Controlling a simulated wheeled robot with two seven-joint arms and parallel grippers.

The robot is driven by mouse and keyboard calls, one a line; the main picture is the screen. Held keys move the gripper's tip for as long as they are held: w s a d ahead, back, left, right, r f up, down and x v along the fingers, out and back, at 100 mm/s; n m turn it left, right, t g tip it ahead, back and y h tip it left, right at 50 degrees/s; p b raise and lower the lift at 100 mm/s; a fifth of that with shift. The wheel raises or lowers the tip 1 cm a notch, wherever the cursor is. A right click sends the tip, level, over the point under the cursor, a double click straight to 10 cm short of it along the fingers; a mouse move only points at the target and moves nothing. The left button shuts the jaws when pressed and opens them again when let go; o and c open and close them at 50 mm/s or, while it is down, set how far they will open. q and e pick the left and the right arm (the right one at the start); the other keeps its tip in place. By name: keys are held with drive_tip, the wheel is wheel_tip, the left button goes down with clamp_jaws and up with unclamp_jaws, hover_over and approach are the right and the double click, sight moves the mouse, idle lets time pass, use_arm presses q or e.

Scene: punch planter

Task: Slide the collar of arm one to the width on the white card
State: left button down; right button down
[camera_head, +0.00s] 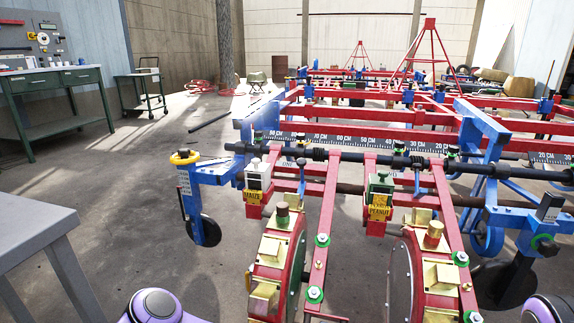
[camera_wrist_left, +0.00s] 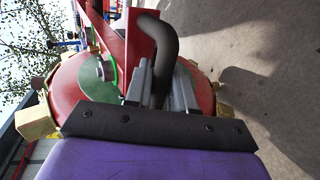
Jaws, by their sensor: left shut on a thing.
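In the head view a dark toolbar (camera_head: 350,156) runs across the red and blue planter. Dark collars sit along it, where red arms meet it. The left red arm (camera_head: 319,215) runs from the bar toward me, beside a white box with a yellow MAIZE label (camera_head: 254,196). A second red arm (camera_head: 444,215) is to the right, near a PEANUT label (camera_head: 379,207). I cannot make out the white card or its width. In the left wrist view my left gripper (camera_wrist_left: 160,92) is shut on a black bent handle (camera_wrist_left: 157,42), before a red wheel. My right gripper is not shown.
A black scale (camera_head: 340,139) with centimetre marks lies behind the toolbar. Red punch wheels (camera_head: 281,257) with brass blocks hang in front. A grey table (camera_head: 30,235) stands at the left, a green workbench (camera_head: 50,82) farther back. The floor between is clear.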

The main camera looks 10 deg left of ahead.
use_arm(q)
drive_tip(key=shift+a+f, duration=0.15)
idle(0.4)
drive_tip(key=c, duration=0.8)
unclamp_jaws()
drive_tip(key=shift+o, duration=0.2)
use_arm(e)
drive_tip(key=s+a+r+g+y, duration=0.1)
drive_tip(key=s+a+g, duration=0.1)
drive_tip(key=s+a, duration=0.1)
use_arm(q)
drive_tip(key=s+r+p, duration=0.2)
drive_tip(key=s+p, duration=0.5)
drive_tip(key=s, duration=0.2)
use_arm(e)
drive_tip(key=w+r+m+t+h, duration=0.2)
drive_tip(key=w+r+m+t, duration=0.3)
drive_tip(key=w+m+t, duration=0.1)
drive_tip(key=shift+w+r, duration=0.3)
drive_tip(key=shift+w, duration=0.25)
